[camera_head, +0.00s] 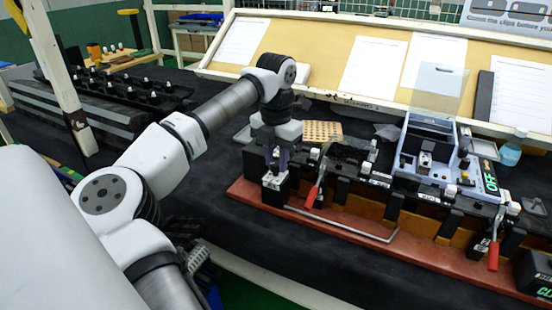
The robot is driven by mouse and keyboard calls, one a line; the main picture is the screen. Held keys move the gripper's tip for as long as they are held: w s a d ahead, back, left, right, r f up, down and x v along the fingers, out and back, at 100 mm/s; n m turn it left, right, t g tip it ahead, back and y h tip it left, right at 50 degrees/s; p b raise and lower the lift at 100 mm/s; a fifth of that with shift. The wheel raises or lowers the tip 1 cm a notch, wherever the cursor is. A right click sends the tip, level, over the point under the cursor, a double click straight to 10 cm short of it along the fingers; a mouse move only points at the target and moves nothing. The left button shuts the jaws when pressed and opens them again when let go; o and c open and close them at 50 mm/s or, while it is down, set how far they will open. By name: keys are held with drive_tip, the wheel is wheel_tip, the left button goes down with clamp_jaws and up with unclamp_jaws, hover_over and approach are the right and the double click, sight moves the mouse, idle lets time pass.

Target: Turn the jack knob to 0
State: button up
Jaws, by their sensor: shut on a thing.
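My gripper (276,168) points down at the left end of the red base (360,238). Its fingers are at the top of a small black block (274,192) with a white top face. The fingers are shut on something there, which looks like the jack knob. The knob is mostly hidden by the fingers, and its pointer and any 0 mark are too small to read.
A red-handled clamp (312,197) stands close to the right of my gripper, and another (493,256) is at the right end. A grey-blue device (432,150) with an open clear lid sits behind the base. Paper sheets line the sloped board (330,60).

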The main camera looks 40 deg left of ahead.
sight(276, 164)
drive_tip(key=m, duration=0.7)
drive_tip(key=m+p, duration=0.1)
drive_tip(key=m, duration=0.5)
drive_tip(key=shift+r+m, duration=0.1)
drive_tip(key=shift+m, duration=0.3)
drive_tip(key=m, duration=0.5)
drive_tip(key=shift+p, duration=0.3)
drive_tip(key=shift+m, duration=2.4)
drive_tip(key=o, duration=1)
wheel_tip(276, 164, up, 14)
drive_tip(key=shift+s+f+b, duration=0.1)
drive_tip(key=shift+f+b, duration=0.05)
drive_tip(key=shift+b, duration=0.65)
